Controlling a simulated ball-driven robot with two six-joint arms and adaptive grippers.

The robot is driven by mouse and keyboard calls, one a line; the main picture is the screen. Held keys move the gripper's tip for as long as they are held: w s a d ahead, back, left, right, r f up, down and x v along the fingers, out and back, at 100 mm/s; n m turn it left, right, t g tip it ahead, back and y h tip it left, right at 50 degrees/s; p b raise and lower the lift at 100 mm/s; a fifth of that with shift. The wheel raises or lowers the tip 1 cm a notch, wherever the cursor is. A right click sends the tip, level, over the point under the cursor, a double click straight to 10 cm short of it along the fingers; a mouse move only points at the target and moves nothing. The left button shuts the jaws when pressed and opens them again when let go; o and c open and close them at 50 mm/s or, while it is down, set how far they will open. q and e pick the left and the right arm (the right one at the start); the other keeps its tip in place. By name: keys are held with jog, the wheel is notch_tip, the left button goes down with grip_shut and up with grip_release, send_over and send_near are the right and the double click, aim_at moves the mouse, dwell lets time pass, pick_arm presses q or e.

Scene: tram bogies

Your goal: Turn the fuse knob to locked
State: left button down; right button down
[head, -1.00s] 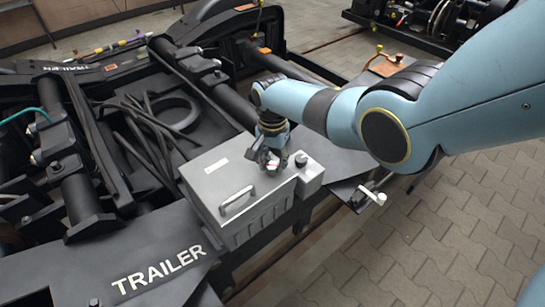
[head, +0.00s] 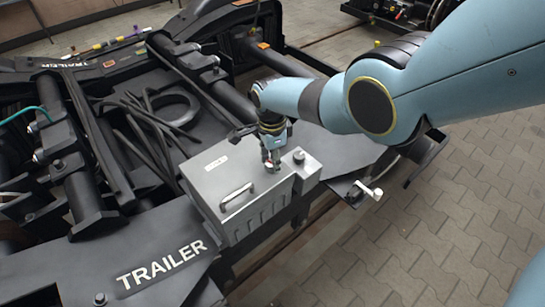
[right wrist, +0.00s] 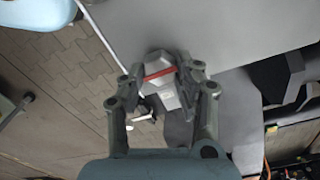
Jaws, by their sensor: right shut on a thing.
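A grey metal box (head: 215,207) with a handle (head: 237,196) on its lid stands on the dark bogie frame. My right gripper (head: 271,165) points down at the lid's right part. In the right wrist view my right gripper (right wrist: 160,80) is shut on a light grey knob (right wrist: 163,92) with a red stripe across it, one finger on each side. In the head view the fingers mostly hide this knob. I cannot read any lock marking. My left gripper is not in view.
A small grey side box (head: 307,172) with a black round knob (head: 299,157) stands right beside the gripper. A white-ended lever (head: 370,191) sticks out at the frame's edge. Black cables (head: 150,120) lie on the left. Paved floor (head: 430,235) is clear at right.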

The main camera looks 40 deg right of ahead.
jog(key=shift+m, duration=0.3)
jog(key=c, duration=0.9)
grip_release()
jog(key=shift+c, duration=0.2)
notch_tip(320, 180, up, 12)
jog(key=shift+w, duration=0.1)
